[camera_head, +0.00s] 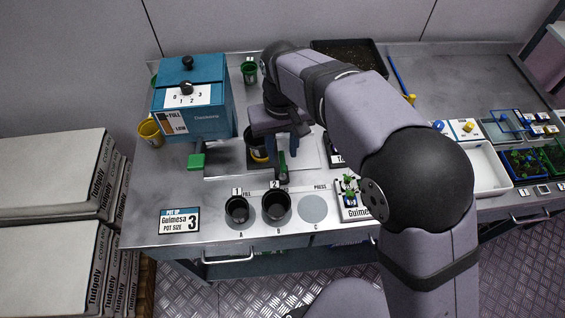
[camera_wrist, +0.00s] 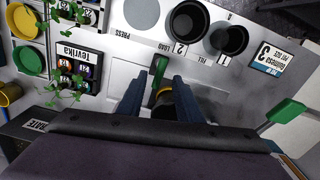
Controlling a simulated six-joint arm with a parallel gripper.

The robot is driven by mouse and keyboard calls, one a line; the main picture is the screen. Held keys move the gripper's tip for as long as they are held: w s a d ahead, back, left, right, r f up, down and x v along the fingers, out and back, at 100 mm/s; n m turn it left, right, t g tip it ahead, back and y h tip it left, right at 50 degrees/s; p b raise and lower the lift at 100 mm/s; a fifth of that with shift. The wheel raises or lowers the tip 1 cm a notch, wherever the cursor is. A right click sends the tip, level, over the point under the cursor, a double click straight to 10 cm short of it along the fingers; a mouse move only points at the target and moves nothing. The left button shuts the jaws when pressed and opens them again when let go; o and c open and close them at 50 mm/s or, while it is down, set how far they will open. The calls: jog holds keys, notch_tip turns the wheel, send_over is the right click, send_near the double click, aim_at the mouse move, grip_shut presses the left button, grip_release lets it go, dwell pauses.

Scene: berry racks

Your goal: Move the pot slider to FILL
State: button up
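A black pot with a yellow band (camera_head: 258,148) stands behind and to the left of the handle, partly hidden by my gripper. My gripper (camera_head: 283,145) points down over the handle. In the wrist view its two fingers (camera_wrist: 159,82) are apart, one on each side of the handle, with gaps visible. The FILL label (camera_wrist: 197,58) lies to the handle's right in the wrist view, left in the head view.
The blue dispenser (camera_head: 192,100) with a green lever (camera_head: 196,161) stands left of my gripper. Two black pots, one in front-left (camera_head: 237,209) and one in front (camera_head: 276,206), sit near the handle. A plant tray (camera_head: 353,208) stands to the right.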

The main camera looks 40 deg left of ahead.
aim_at(282, 160)
jog(key=shift+f+p, duration=1.1)
jog(key=shift+f, duration=2.5)
grip_shut()
